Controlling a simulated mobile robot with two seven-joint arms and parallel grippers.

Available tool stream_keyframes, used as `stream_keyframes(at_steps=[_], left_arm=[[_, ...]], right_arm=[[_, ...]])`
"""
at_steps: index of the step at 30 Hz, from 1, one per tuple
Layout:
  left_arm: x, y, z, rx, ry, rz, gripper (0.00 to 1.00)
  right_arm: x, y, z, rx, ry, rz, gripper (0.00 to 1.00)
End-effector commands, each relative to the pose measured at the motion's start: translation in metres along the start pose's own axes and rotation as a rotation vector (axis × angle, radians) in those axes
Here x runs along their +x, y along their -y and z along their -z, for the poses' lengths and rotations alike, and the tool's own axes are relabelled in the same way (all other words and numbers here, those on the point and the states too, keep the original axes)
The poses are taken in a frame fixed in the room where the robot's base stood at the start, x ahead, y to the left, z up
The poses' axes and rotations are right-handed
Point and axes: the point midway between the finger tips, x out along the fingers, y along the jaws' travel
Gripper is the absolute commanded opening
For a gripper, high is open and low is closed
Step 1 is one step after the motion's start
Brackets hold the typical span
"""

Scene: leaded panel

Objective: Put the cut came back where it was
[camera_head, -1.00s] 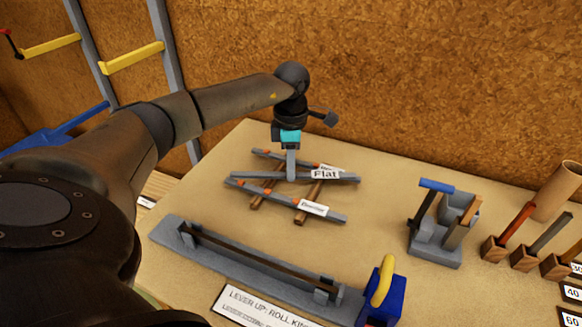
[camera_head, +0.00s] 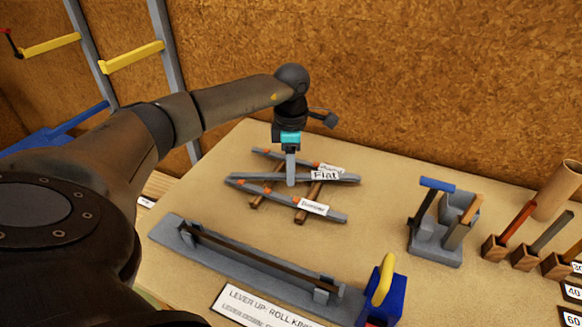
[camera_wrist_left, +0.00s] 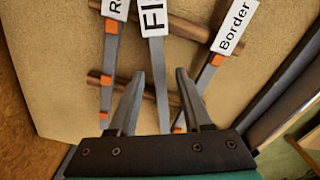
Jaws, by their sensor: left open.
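Three grey cames lie side by side across two brown wooden bars (camera_head: 258,202). The middle came (camera_head: 345,179) carries a label reading "Flat". The nearer came (camera_head: 275,199) has orange marks and a label that reads "Border" in the left wrist view (camera_wrist_left: 205,75). The farther came (camera_head: 265,154) also has orange marks; its label is partly hidden. My left gripper (camera_head: 291,182) is open over the middle came. In the left wrist view its two fingers (camera_wrist_left: 155,85) stand on either side of the Flat came (camera_wrist_left: 160,75), with gaps visible. My right gripper is not seen.
A long grey fixture (camera_head: 240,263) with a dark bar lies in front, with a blue block (camera_head: 382,300) and yellow lever at its right end. A grey holder with tools (camera_head: 435,245) and several wooden blocks stand at right. Bare table lies between.

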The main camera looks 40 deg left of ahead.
Motion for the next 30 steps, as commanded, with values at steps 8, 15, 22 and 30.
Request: stream_keyframes(at_steps=[8,15,22,30], left_arm=[[-0.042,-0.001,-0.001,0.000,0.004,-0.004,0.49],[-0.095,-0.001,-0.001,0.000,0.004,-0.004,0.49],[-0.123,-0.001,0.000,0.000,0.002,-0.002,0.49],[-0.128,0.000,0.000,0.000,0.001,0.000,0.49]], right_arm=[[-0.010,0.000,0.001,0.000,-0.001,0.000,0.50],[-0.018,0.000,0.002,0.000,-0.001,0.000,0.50],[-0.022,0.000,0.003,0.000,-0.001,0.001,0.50],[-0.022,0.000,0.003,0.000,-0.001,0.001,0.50]])
